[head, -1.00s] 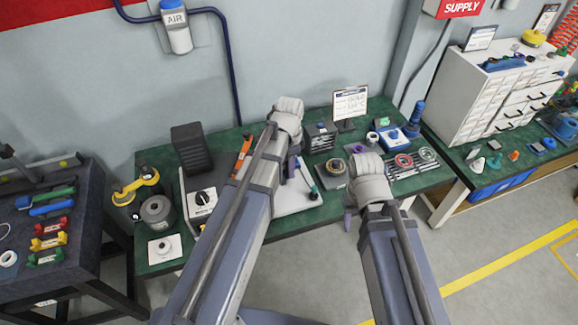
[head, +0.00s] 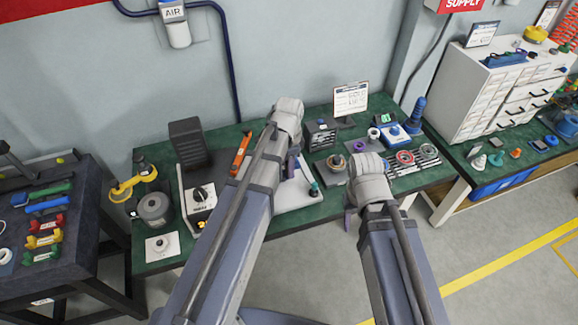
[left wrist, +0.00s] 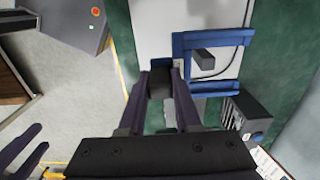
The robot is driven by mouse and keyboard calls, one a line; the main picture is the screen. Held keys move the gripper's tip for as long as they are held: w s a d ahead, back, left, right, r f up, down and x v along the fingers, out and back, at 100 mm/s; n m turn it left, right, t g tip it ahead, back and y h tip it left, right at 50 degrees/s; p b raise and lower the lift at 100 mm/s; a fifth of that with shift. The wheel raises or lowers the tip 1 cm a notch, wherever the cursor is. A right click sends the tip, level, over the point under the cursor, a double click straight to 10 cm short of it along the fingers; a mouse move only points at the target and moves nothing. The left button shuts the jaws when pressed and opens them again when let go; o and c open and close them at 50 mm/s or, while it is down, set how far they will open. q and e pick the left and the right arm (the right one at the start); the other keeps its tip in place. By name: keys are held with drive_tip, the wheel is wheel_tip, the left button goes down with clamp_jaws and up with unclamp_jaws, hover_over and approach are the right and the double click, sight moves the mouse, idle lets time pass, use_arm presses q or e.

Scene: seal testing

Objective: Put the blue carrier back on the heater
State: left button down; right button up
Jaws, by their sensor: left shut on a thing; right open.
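The blue carrier (left wrist: 208,38) shows in the left wrist view as an angular blue frame over a pale plate. My left gripper (left wrist: 160,82) is shut on a dark block at the frame's near left side, which looks like the carrier's grip. In the head view my left gripper (head: 291,165) is mostly hidden behind its own wrist, and so is the carrier. The likely heater is a box with a black dial (head: 200,196), left of my left arm. My right gripper (head: 350,220) is open and empty at the bench's front edge, partly hidden by its wrist.
A black finned block (head: 188,145) stands behind the dial box. A grey pot (head: 155,209) and a yellow-handled tool (head: 133,184) are to its left. A small grey box (head: 320,135), a sign (head: 350,99) and several rings and tools occupy the bench's right side.

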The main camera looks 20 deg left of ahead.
use_arm(q)
drive_tip(key=shift+f+b, duration=4.45)
drive_tip(key=shift+f, duration=0.2)
drive_tip(key=shift+f+b, duration=0.6)
drive_tip(key=c, duration=0.5)
unclamp_jaws()
drive_tip(key=shift+r, duration=0.15)
wheel_tip(320, 180, up, 11)
drive_tip(key=p, duration=1.1)
